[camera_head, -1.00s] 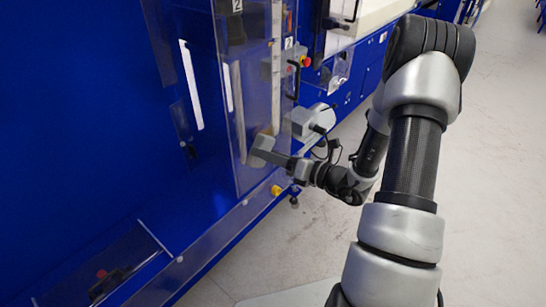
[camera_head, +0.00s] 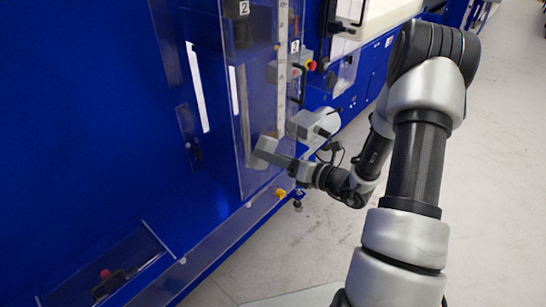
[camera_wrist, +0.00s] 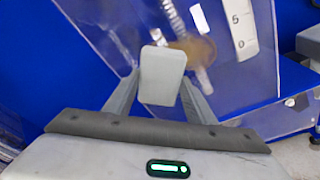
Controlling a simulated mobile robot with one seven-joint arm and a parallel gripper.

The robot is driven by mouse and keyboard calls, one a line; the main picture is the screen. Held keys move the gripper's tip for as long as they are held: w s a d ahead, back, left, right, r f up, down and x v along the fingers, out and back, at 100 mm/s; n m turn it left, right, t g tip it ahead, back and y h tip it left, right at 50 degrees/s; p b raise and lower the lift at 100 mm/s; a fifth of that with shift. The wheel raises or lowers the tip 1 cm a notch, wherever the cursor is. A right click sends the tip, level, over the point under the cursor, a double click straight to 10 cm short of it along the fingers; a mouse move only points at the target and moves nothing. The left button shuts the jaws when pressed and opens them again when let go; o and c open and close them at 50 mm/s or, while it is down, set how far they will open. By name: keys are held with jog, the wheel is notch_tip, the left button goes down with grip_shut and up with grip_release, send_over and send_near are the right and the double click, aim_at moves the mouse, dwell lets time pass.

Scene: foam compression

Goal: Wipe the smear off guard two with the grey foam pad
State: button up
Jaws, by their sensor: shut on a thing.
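The grey foam pad (camera_wrist: 162,75) is a pale block held between the two fingers of my gripper (camera_wrist: 160,92). In the head view the pad (camera_head: 265,149) is at the lower part of the clear guard marked 2 (camera_head: 258,95), with my gripper (camera_head: 284,162) to its right. In the wrist view the brown smear (camera_wrist: 198,47) shows on the clear guard (camera_wrist: 110,40) just beyond the pad's upper right. The pad may hide part of the smear. I cannot tell whether the pad touches the guard.
A blue machine body (camera_head: 90,110) fills the left. A grey unit with a round cover (camera_head: 316,124) sits just right of the guard, close to my wrist. A yellow knob (camera_head: 280,193) is below. Open floor (camera_head: 480,180) lies at the right.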

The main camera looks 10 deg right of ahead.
aim_at(267, 147)
jog(key=shift+w+a, duration=0.3)
jog(key=shift+w, duration=0.15)
jog(key=shift+w+d+r, duration=0.1)
jog(key=shift+w+d, duration=0.95)
jog(key=shift+d, duration=0.4)
jog(key=shift+w+d+f, duration=0.1)
jog(key=shift+w+d, duration=1)
jog(key=shift+d, duration=0.35)
jog(key=shift+w+d+r, duration=0.1)
jog(key=shift+w+d, duration=0.95)
jog(key=shift+d, duration=0.4)
jog(key=shift+s+a+r+p, duration=0.45)
jog(key=shift+s+a+p, duration=0.15)
jog(key=shift+s+a, duration=0.7)
jog(key=shift+s+a+r+p, duration=0.6)
jog(key=shift+s+a, duration=0.3)
jog(key=shift+a, duration=0.7)
jog(key=shift+s+a+r+p, duration=0.35)
jog(key=shift+s+a+p, duration=0.3)
jog(key=shift+s+a, duration=0.65)
jog(key=shift+w+d+f, duration=0.1)
jog(key=shift+w+d, duration=1.45)
jog(key=shift+d, duration=0.25)
jog(key=shift+w+d, duration=1.55)
jog(key=shift+d, duration=0.25)
jog(key=shift+w+d, duration=0.4)
jog(key=shift+d, duration=0.2)
jog(key=shift+a, duration=0.1)
